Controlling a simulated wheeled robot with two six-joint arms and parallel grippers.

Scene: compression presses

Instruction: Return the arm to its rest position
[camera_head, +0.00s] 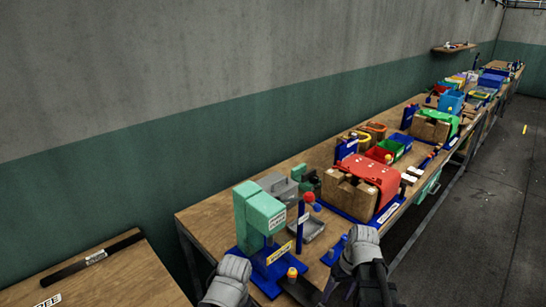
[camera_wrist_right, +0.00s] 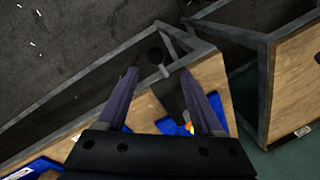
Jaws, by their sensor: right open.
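My right gripper (camera_head: 338,288) is low in the head view, at the front edge of the workbench by the mint-green press. Its dark fingers are partly hidden by my wrist. In the right wrist view, my right gripper (camera_wrist_right: 160,74) has its two fingers spread apart. A black part with a round end (camera_wrist_right: 168,92) shows between and beyond the fingers; I cannot tell whether it touches them. A grey link of my left arm shows at the bottom of the head view, but the left gripper does not.
The workbench (camera_head: 205,218) carries a mint-green press (camera_head: 260,210), a red press (camera_head: 372,172), a green press (camera_head: 437,118) and several bins. An orange-topped blue post (camera_head: 292,273) stands near the front edge. A separate table (camera_head: 125,280) is at left.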

